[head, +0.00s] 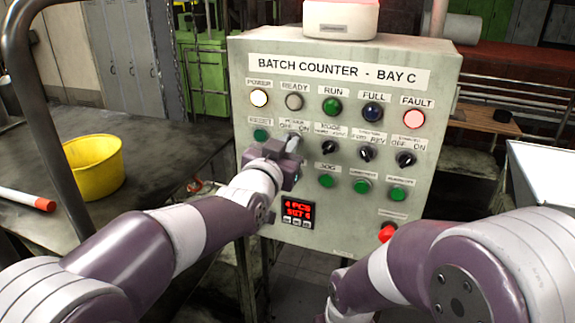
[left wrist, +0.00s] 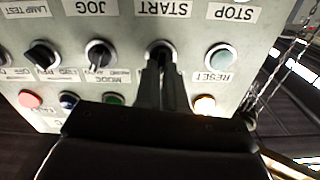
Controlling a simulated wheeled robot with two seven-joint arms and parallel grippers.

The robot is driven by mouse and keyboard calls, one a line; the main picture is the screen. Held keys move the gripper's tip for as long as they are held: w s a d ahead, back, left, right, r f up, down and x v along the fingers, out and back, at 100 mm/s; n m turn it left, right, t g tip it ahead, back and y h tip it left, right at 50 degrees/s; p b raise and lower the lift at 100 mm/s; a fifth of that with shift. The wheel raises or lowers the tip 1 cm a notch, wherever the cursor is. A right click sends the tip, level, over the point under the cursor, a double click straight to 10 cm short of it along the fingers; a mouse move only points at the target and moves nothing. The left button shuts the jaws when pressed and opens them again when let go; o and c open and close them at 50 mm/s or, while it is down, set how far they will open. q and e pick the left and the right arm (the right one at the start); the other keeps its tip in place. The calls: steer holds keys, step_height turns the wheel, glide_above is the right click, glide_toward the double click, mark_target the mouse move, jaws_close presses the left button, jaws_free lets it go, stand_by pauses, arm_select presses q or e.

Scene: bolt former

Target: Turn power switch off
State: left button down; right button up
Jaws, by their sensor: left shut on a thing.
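The grey control box (head: 345,75) reads "BATCH COUNTER - BAY C". Its power switch, under the "POWER OFF ON" label (head: 295,125), is mostly hidden behind my left gripper (head: 292,145) in the head view. In the left wrist view, which sees the panel upside down, the left fingers (left wrist: 161,78) are closed around the black knob of the power switch (left wrist: 160,48). The knob's exact angle is hidden by the fingers. The power lamp (head: 259,98) glows white-yellow. My right arm shows at lower right, but its gripper is out of view.
Other black selector knobs (head: 366,153) sit to the right of the power switch. The reset button (head: 260,135) is close on its left. Below are green buttons (head: 362,187), a lit red display (head: 298,212) and a red button (head: 387,233). A yellow bucket (head: 97,167) stands on the left table.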

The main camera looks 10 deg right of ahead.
arm_select(q)
steer(key=n+b, duration=0.2)
steer(key=b, duration=0.1)
steer(key=n+b, duration=0.5)
steer(key=b, duration=0.1)
steer(key=shift+w+a+n, duration=0.15)
steer(key=shift+a+n, duration=0.1)
steer(key=shift+n, duration=0.15)
steer(key=shift+r, duration=0.1)
steer(key=c, duration=1.3)
jaws_free()
steer(key=shift+c, duration=0.2)
steer(key=shift+o, duration=0.6)
steer(key=shift+w+d, duration=0.15)
steer(key=shift+f, duration=0.2)
